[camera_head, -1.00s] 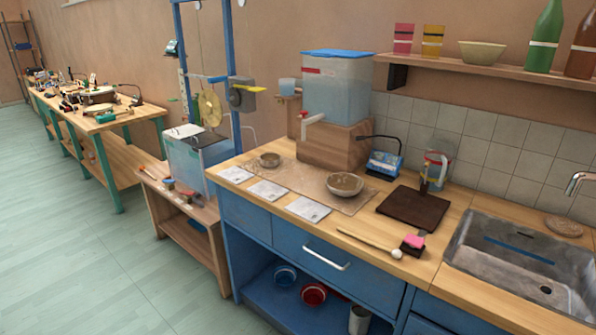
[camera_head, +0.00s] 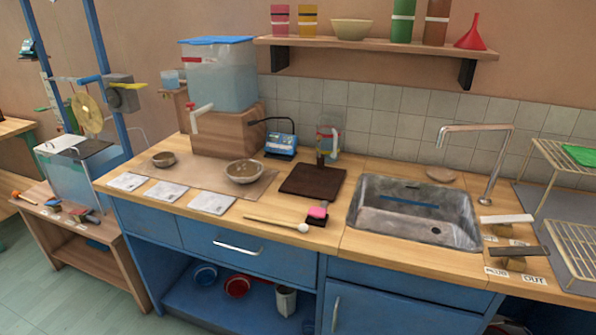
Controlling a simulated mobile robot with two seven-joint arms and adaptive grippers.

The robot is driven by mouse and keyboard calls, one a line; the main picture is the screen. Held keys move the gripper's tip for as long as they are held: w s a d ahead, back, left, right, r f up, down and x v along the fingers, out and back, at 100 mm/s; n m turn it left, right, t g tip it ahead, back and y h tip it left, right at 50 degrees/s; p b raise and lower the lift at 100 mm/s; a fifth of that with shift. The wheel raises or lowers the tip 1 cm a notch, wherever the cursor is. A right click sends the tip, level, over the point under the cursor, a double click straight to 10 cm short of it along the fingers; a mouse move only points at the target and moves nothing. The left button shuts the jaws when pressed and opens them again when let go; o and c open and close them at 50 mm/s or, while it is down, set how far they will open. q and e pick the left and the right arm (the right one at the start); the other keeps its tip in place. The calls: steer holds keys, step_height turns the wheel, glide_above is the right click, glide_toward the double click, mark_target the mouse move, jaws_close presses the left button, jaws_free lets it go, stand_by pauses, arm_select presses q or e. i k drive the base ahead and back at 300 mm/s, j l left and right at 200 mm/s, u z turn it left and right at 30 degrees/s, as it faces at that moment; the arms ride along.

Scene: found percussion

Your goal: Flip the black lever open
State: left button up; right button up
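A black lever (camera_head: 515,252) with a long flat handle sits on a wooden mount on the counter, right of the sink. It lies roughly level, pointing left-right in the camera_head view. A white lever (camera_head: 507,219) of similar shape stands just behind it. Small paper labels lie in front of the black lever; one reads "OUT" (camera_head: 534,280). Neither of my grippers shows in this view.
The metal sink (camera_head: 415,212) with a tall faucet (camera_head: 490,165) is left of the levers. A wire dish rack (camera_head: 575,235) stands close on their right. A mallet (camera_head: 280,224), dark board (camera_head: 313,180) and bowl (camera_head: 245,172) lie further left.

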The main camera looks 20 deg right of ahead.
mark_target(518, 252)
steer(key=z, duration=2)
